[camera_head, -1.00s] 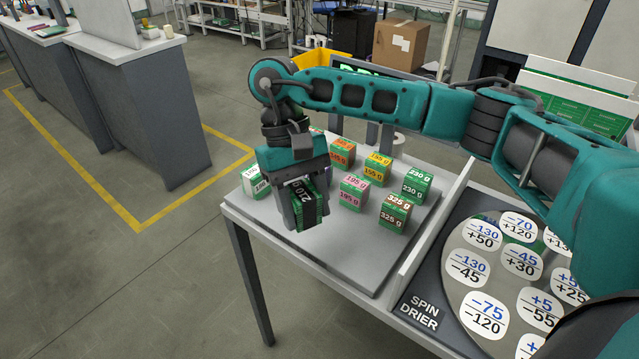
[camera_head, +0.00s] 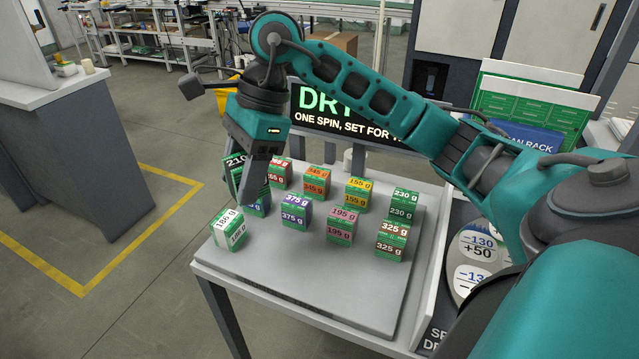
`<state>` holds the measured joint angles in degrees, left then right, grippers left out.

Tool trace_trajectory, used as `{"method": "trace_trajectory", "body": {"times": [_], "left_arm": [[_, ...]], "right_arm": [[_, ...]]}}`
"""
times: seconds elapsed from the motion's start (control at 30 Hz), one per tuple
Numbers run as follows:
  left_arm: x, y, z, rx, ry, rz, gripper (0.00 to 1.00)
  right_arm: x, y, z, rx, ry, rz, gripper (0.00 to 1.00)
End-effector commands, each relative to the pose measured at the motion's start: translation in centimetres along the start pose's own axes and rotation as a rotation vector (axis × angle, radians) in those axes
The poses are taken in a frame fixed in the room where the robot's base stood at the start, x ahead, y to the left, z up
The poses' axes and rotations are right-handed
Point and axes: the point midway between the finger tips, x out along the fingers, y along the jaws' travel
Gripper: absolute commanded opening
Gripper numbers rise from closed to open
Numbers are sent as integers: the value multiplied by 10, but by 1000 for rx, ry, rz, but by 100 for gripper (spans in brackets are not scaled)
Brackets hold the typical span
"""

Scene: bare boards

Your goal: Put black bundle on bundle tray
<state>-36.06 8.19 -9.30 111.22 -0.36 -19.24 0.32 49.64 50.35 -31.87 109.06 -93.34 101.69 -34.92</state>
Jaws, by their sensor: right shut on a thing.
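The black bundle (camera_head: 232,176), a green block with a black band marked 210, is between the fingers of my right gripper (camera_head: 248,190). It is over the far left part of the pale grey bundle tray (camera_head: 310,275), partly hidden by the fingers. I cannot tell whether its underside touches the tray. A blue-banded bundle (camera_head: 258,208) shows close below the gripper, its label mostly hidden. My left gripper is out of view.
On the tray stand the white 186 g bundle (camera_head: 229,230), purple 375 g (camera_head: 296,214), orange 345 g (camera_head: 317,182), pink 195 g (camera_head: 342,226), and several others. A "DRY" display (camera_head: 340,112) stands behind. The tray's front is clear.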

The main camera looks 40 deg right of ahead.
Motion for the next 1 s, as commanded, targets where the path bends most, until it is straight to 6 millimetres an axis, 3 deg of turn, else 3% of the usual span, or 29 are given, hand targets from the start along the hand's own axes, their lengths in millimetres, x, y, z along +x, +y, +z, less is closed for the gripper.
{"method": "trace_trajectory", "body": {"times": [0.2,0.47,0.57,1.0], "left_arm": [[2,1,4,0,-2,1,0],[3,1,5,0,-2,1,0],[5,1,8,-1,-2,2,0],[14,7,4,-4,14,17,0]], "right_arm": [[-25,-2,-8,377,0,-161,11],[-35,-3,-14,576,2,-237,11],[-21,-3,-21,590,5,-238,11],[84,-2,-64,588,3,-234,11]]}}
